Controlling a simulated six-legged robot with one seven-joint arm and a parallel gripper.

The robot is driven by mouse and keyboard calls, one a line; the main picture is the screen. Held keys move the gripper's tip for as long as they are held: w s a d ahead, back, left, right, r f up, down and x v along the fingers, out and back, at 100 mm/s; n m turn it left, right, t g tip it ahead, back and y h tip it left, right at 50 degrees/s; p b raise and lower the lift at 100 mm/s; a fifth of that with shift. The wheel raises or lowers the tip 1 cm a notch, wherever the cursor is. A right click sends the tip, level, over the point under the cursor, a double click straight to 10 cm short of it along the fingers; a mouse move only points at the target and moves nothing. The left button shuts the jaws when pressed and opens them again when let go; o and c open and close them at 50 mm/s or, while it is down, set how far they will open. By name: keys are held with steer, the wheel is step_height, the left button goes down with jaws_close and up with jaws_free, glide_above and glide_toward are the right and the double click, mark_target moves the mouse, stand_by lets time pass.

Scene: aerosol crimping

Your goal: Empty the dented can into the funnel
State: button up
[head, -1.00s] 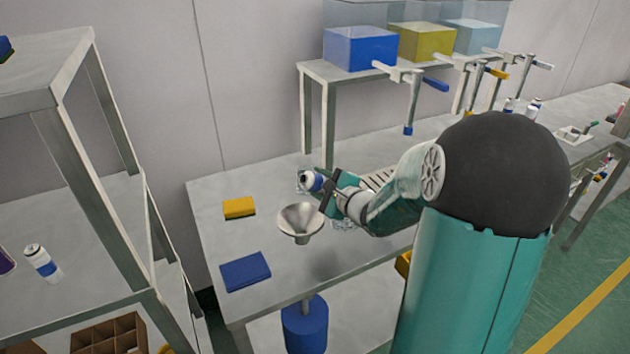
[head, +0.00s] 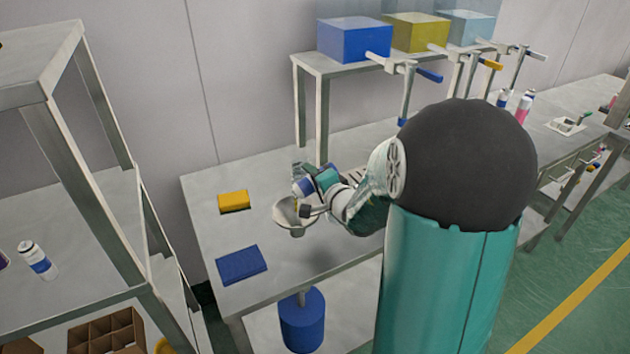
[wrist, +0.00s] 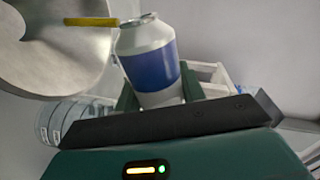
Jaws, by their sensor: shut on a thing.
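My gripper (head: 318,184) is shut on a white can with a blue band (wrist: 152,68), its green fingers on both sides of the can's body. The can also shows small in the head view (head: 303,187), tilted with its open end down toward the funnel. The metal funnel (head: 285,211) is set in the bench, and its bowl fills the left of the wrist view (wrist: 65,60). I cannot make out a dent from here.
A yellow sponge-like block (head: 234,201) and a blue one (head: 241,264) lie on the bench left of the funnel. A blue drum (head: 302,322) stands below. A shelf (head: 75,200) with another can (head: 38,260) is at left. Dispensing tanks (head: 354,39) stand behind.

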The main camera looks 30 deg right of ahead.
steer(key=r+n, duration=0.1)
steer(key=a+r+n, duration=0.1)
steer(key=n, duration=0.1)
steer(key=shift+a+h, duration=0.25)
steer(key=shift+h, duration=0.15)
steer(key=shift+s+a+r+n+t+h, duration=0.1)
steer(key=shift+a+r+n+t+h, duration=0.2)
steer(key=shift+n, duration=0.45)
steer(key=shift+s+a+r+n+t+h, duration=0.1)
steer(key=shift+a+r+n, duration=0.25)
steer(key=shift+n, duration=0.4)
steer(key=shift+w+f, duration=0.1)
stand_by(1.5)
steer(key=m, duration=0.1)
steer(key=d+m, duration=0.1)
steer(key=shift+d+f+m+y, duration=0.1)
steer(key=shift+d+m+y, duration=0.15)
steer(key=shift+m+y, duration=0.15)
steer(key=m, duration=0.1)
steer(key=d+f+m, duration=0.1)
steer(key=shift+f+m+g+y, duration=0.25)
steer(key=shift+m+g+y, duration=0.05)
steer(key=shift+g, duration=0.1)
steer(key=shift+f, duration=0.1)
